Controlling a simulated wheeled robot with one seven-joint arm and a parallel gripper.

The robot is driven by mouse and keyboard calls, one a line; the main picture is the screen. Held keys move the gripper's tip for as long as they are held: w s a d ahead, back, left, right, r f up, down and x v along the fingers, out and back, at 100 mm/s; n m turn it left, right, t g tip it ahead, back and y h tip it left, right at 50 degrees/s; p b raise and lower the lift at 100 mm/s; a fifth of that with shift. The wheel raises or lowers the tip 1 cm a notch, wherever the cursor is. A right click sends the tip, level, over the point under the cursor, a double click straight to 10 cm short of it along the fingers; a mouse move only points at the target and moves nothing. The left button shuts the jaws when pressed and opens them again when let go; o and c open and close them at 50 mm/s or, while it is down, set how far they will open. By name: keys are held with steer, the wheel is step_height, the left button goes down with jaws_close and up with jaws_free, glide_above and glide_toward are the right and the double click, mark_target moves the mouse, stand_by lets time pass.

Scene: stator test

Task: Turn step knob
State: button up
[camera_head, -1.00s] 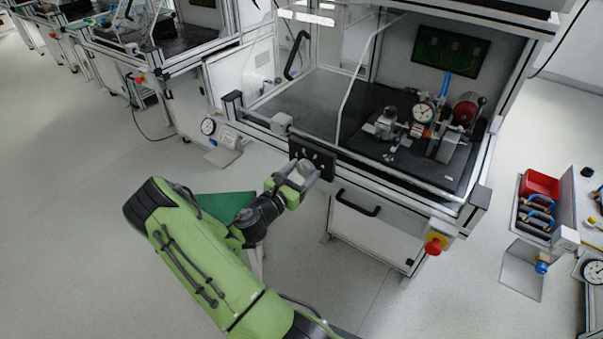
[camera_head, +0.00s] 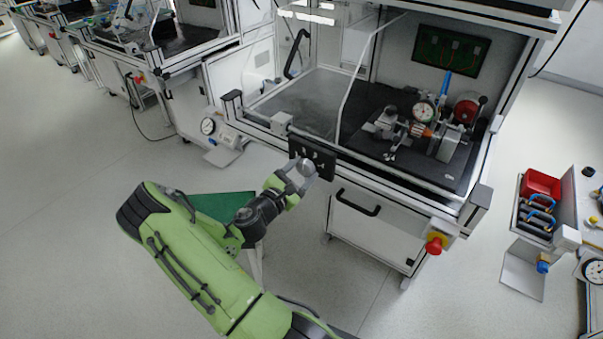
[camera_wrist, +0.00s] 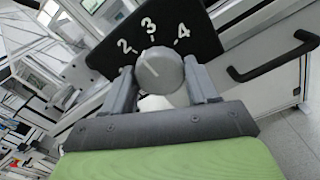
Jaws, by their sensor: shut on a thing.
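The step knob (camera_wrist: 160,70) is a round grey dial with a white pointer line, on a black panel with white numbers 2, 3 and 4. Its pointer leans up and left, towards the space between 2 and 3. In the head view the black panel (camera_head: 322,160) sits on the front frame of the test bench. My gripper (camera_wrist: 163,85) is shut on the knob, with one finger at its left and one at its right. In the head view my gripper (camera_head: 300,174) reaches up to the panel from below left, and the knob is partly hidden by it.
A black drawer handle (camera_head: 357,202) is to the right below the panel. A red emergency button (camera_head: 434,245) is further right on the bench front. The bench top holds a stator fixture with a dial gauge (camera_head: 423,111). The floor around is mostly clear.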

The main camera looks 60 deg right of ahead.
steer(key=shift+m+b, duration=0.7)
steer(key=shift+m, duration=1.5)
steer(key=o, duration=1.1)
steer(key=shift+c, duration=0.2)
steer(key=w+a+p, duration=0.2)
steer(key=a, duration=1.3)
steer(key=shift+w+a+p, duration=0.25)
steer(key=shift+a+p, duration=0.05)
